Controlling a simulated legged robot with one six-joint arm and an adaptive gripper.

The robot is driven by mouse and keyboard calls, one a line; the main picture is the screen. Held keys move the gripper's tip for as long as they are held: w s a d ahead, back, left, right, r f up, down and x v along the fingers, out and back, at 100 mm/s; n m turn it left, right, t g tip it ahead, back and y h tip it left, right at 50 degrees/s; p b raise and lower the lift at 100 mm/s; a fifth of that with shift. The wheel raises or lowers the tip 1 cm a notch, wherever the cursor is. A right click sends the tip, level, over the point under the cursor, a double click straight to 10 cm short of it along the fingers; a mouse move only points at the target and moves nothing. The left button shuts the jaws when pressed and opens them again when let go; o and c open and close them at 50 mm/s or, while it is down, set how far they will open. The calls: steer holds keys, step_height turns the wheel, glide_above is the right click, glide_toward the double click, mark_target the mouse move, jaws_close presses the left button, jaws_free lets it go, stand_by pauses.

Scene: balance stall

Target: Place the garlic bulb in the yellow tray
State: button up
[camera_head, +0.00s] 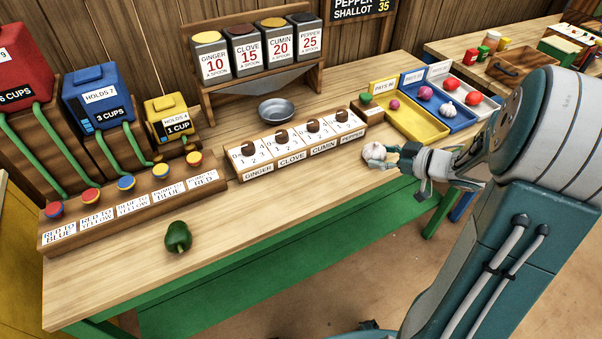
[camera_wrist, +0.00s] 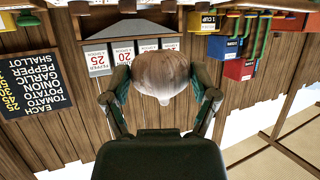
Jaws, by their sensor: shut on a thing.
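The garlic bulb (camera_head: 373,151), whitish, is between the fingers of my gripper (camera_head: 382,161), over the front edge of the wooden counter. In the wrist view the bulb (camera_wrist: 160,74) is held between both fingertips, and my gripper (camera_wrist: 165,92) is shut on it. The yellow tray (camera_head: 424,129) is to the right of and behind my gripper, apart from it. A purple onion (camera_head: 394,104) lies in the yellow tray toward its left side.
A blue tray (camera_head: 462,124) beside the yellow one holds a purple onion and another garlic bulb (camera_head: 448,110); a white tray with tomatoes (camera_head: 473,97) follows. A green pepper (camera_head: 178,236) lies on clear counter at front left.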

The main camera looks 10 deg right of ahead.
steer(key=shift+d+f, duration=0.1)
steer(key=shift+d, duration=0.8)
steer(key=w+a+f, duration=0.1)
steer(key=a, duration=0.2)
steer(key=w+a+f, duration=0.1)
steer(key=a, duration=0.2)
steer(key=w+a+f, duration=0.1)
steer(key=a, duration=0.2)
steer(key=shift+w+a+f, duration=0.25)
steer(key=shift+w+f, duration=0.1)
steer(key=f, duration=0.1)
steer(key=w+a+f, duration=0.1)
steer(key=f, duration=0.1)
steer(key=w+a+f, duration=0.1)
steer(key=shift+a+f, duration=0.25)
steer(key=shift+f, duration=0.15)
steer(key=f, duration=0.1)
steer(key=a+f, duration=0.2)
steer(key=f, duration=0.1)
steer(key=shift+w, duration=0.25)
steer(key=shift+d, duration=0.25)
steer(key=shift+d+f, duration=0.1)
steer(key=shift+f, duration=0.15)
steer(key=o, duration=1)
steer(key=shift+c, duration=0.2)
